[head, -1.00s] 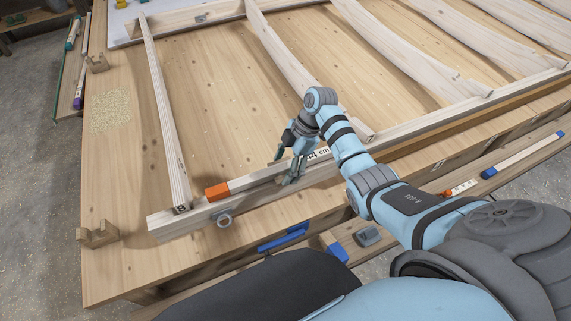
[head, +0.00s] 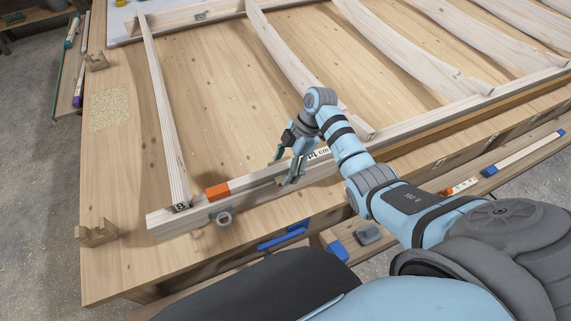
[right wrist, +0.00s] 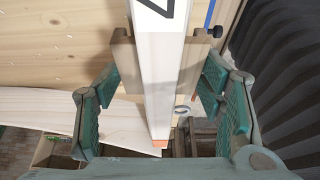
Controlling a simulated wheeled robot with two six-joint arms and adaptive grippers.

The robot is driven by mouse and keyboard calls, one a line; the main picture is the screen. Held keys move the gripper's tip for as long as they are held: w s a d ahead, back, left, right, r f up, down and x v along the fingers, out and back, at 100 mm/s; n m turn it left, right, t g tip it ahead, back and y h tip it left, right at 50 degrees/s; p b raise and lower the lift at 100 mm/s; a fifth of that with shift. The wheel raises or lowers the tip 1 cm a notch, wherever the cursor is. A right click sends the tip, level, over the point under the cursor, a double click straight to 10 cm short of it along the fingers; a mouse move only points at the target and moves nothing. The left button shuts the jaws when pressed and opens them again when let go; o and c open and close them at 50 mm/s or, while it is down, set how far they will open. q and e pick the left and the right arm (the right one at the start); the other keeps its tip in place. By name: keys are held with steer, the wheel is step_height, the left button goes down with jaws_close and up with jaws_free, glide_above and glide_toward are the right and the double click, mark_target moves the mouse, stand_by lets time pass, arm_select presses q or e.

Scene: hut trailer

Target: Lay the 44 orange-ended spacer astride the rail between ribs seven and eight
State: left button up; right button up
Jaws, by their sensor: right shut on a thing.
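The pale spacer has an orange end (head: 217,190) and a "44 cm" label (head: 318,154). It lies along the rail (head: 180,220), between rib eight (head: 165,120), marked 8 at its foot, and rib seven (head: 285,60). Its orange end is close to rib eight. My right gripper (head: 286,166) is shut on the spacer near its middle. In the right wrist view the spacer (right wrist: 162,75) runs between the fingers, with orange at its lower tip. The arm hides the spacer's other end. I cannot tell whether it rests fully on the rail. My left gripper is not in view.
A round fitting (head: 222,217) sits on the rail's front face. A notched wooden block (head: 97,233) stands at the bench's left edge. Blue-ended pieces and an orange-ended piece (head: 462,187) lie on the lower shelf in front. More ribs stand to the right.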

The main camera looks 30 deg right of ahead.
steer(key=o, duration=1.8)
steer(key=shift+f, duration=0.1)
steer(key=v, duration=0.7)
steer(key=shift+d+r, duration=0.15)
steer(key=shift+r, duration=0.15)
